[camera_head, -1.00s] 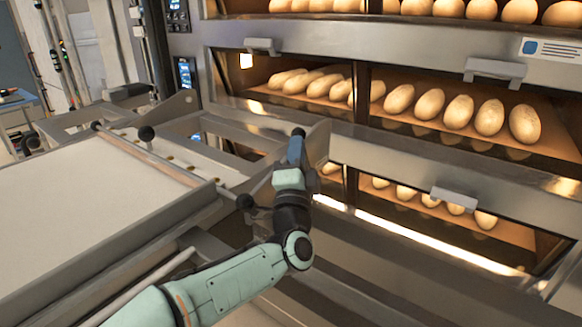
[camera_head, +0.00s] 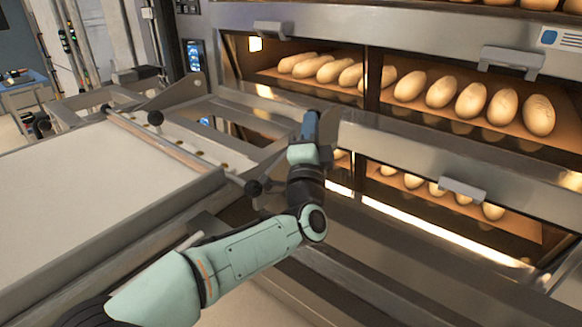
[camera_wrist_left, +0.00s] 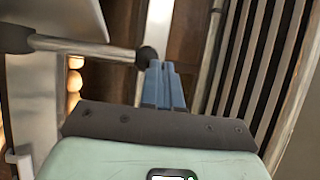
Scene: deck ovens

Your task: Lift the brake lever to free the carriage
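My left gripper (camera_head: 310,122) is in front of the deck oven, to the right of the loader carriage (camera_head: 90,215). Its blue fingers (camera_wrist_left: 164,84) look shut together in the left wrist view, with nothing visible between them. A metal rod (camera_wrist_left: 85,48) there ends in a black knob (camera_wrist_left: 147,55) just beyond the fingertips; I cannot tell whether they touch. Its other end has a black knob (camera_wrist_left: 15,38). In the head view, black knobs (camera_head: 155,117) and (camera_head: 254,187) show at the carriage's oven-side end. I cannot tell which part is the brake lever. My right gripper is not in view.
The oven decks hold several loaves (camera_head: 472,103) behind glass. Oven handles (camera_head: 510,60) and (camera_head: 462,190) stick out from the front. Metal frame rails lie close under my left arm. A blue table (camera_head: 25,90) stands at the far left.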

